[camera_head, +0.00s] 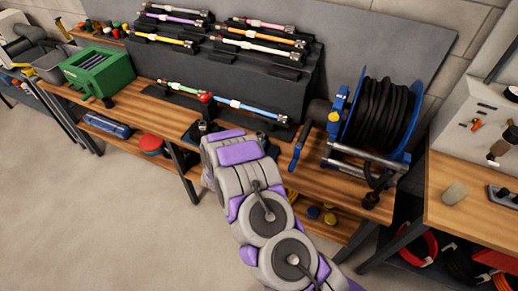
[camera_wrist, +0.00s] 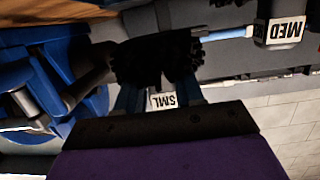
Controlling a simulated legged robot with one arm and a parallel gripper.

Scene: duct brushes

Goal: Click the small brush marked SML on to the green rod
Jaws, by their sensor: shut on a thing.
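The green rod (camera_head: 180,87) lies on a dark holder on the bench, left of a red ball-like part (camera_head: 205,97). My gripper (camera_head: 207,131) is at the bench's front edge, just below the rods. In the wrist view, which is upside down, my gripper (camera_wrist: 157,82) is shut on a dark bristly brush (camera_wrist: 150,58). A white SML label (camera_wrist: 163,100) shows between the blue fingers; whether it is on the brush or behind it, I cannot tell. The brush is hidden in the head view.
A blue rod (camera_head: 245,108) lies right of the red part. A MED label (camera_wrist: 287,30) shows in the wrist view. A blue hose reel (camera_head: 375,120) stands close on the right. Several coloured rods rest on a black tiered rack (camera_head: 285,72) behind. A green box (camera_head: 100,70) stands left.

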